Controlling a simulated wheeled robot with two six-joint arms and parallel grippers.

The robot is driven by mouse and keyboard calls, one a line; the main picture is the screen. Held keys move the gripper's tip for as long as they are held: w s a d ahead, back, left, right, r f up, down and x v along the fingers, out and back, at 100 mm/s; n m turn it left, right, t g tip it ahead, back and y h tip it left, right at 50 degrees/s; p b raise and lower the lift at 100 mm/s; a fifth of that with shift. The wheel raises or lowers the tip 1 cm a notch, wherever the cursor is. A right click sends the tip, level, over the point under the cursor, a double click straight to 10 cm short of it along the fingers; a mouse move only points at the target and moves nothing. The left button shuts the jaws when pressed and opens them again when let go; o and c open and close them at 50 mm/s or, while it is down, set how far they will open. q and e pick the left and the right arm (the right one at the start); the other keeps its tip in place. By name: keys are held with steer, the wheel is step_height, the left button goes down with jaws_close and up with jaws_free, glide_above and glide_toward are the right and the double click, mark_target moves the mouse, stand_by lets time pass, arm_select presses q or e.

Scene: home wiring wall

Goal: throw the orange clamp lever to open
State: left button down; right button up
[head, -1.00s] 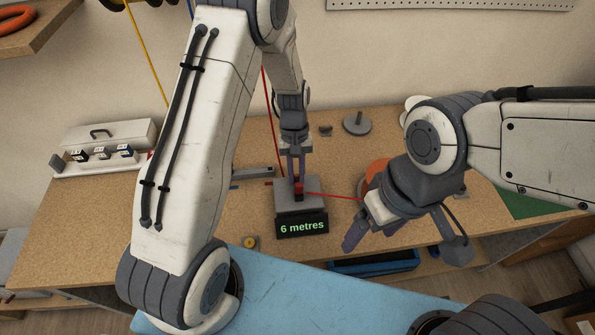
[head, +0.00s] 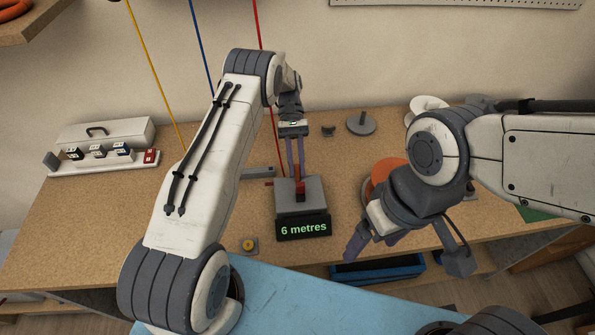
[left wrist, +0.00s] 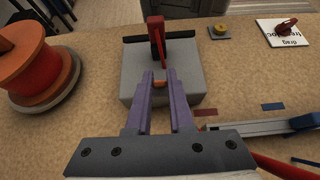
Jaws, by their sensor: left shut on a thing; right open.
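The grey measuring box (head: 312,206), with a display reading "6 metres", stands on the bench. A red upright lever (head: 301,191) rises from it and also shows in the left wrist view (left wrist: 157,38). My left gripper (head: 297,174) points down at the box.
An orange spool (head: 385,169) stands behind my right gripper; it shows in the left wrist view (left wrist: 32,68). A terminal rail (head: 105,160) is at the left. Yellow (head: 150,75), blue (head: 203,50) and red (head: 265,90) wires hang behind. A yellow button (head: 249,245) is near the front edge.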

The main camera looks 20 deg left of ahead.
arm_select(q)
steer(key=shift+w, duration=0.15)
stand_by(0.4)
steer(key=c, duration=0.8)
jaws_free()
